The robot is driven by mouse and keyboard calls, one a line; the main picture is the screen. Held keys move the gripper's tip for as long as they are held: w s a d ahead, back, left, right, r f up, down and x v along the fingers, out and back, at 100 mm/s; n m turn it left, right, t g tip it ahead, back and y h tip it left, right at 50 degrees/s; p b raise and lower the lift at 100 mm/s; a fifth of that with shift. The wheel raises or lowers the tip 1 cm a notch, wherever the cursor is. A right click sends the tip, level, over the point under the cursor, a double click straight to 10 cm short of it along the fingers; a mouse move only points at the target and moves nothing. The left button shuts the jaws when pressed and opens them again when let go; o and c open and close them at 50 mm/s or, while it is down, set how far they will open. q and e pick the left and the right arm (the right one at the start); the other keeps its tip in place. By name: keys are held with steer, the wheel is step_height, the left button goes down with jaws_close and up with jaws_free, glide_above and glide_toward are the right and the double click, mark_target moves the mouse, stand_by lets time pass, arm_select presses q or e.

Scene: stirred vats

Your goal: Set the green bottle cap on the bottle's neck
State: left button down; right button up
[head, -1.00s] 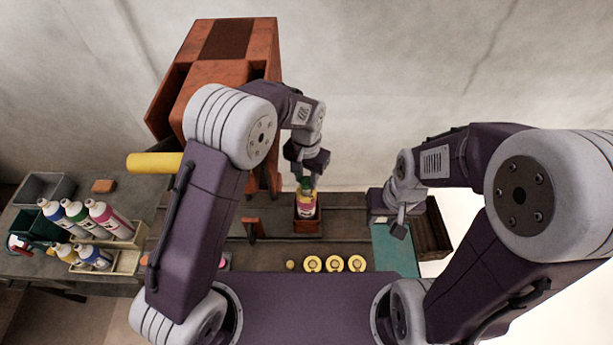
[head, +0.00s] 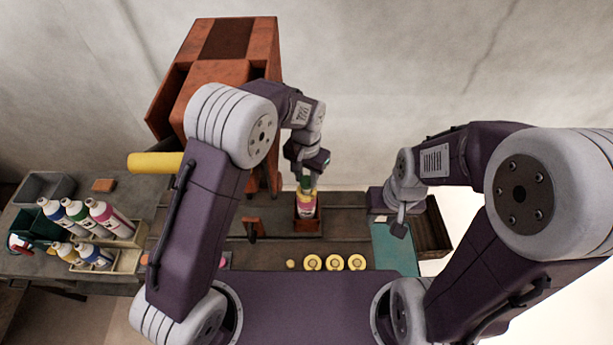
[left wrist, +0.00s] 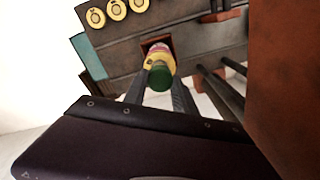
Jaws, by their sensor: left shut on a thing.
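The green bottle cap (left wrist: 160,76) is between the two fingers of my left gripper (left wrist: 158,92), which is shut on it. In the head view the cap (head: 306,182) shows just below the left gripper (head: 306,178). The bottle (head: 306,207), with a yellow top and a pink and white label, stands upright in an orange-brown holder (head: 306,225) directly under the cap. In the left wrist view the cap overlaps the bottle's top (left wrist: 160,58) and hides the neck; I cannot tell whether they touch. My right gripper (head: 398,224) is over the teal mat, apart from the bottle.
Several yellow rings or lids (head: 334,263) lie at the bench's near edge. A teal mat (head: 393,255) and a dark wooden crate (head: 432,232) are on the right. Bottles stand in a beige tray (head: 125,262) on the left. A tall orange cabinet (head: 225,70) rises behind my left arm.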

arm_select(q)
steer(key=shift+f+b, duration=0.55)
steer(key=shift+f, duration=0.45)
steer(key=c, duration=0.9)
jaws_free()
steer(key=shift+r, duration=0.15)
step_height(320, 180, up, 8)
steer(key=shift+f+b, duration=0.1)
steer(key=shift+b, duration=0.9)
steer(key=shift+r, duration=0.55)
